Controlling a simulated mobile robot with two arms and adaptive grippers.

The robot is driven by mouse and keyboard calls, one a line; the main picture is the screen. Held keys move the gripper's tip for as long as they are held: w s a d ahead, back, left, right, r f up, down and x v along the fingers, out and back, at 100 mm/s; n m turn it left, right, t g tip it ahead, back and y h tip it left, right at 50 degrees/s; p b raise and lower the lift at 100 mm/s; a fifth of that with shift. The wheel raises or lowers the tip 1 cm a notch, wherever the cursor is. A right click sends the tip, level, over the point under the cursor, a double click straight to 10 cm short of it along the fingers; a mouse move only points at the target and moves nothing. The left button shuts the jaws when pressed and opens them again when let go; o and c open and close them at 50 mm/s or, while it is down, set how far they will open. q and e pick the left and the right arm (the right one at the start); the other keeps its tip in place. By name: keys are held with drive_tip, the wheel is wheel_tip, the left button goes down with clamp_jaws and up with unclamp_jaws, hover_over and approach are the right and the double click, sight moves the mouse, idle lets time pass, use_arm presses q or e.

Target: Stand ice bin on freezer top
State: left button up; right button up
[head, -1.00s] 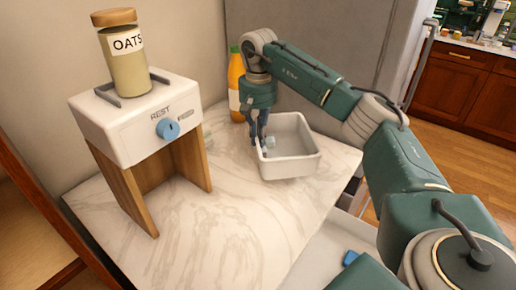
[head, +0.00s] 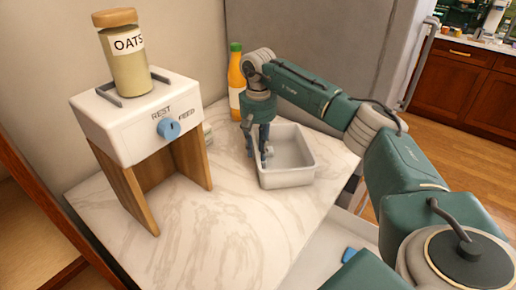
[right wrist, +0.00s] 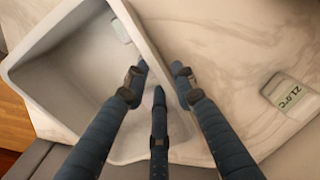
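The ice bin (head: 303,170), a pale grey open tub, rests upright on the marble-patterned top (head: 190,245). My right gripper (head: 258,154) points down over the bin's left wall, with fingers on both sides of it. In the right wrist view, the bin's rim (right wrist: 137,32) runs between the spread fingertips (right wrist: 160,68), and gaps show beside it. The gripper looks open. A small pale block (right wrist: 119,31) is inside the bin. My left gripper is out of view.
An orange bottle (head: 236,75) stands behind the gripper. A dispenser (head: 125,130) with a blue knob and an oats jar (head: 127,60) stands left. A small display (right wrist: 290,95) reading 21.0°C lies beside the bin. Marble in front is clear.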

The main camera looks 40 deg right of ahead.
drive_tip(key=shift+r, duration=0.1)
drive_tip(key=shift+r, duration=0.25)
wheel_tip(320, 180, up, 12)
drive_tip(key=b, duration=0.2)
drive_tip(key=shift+f, duration=0.2)
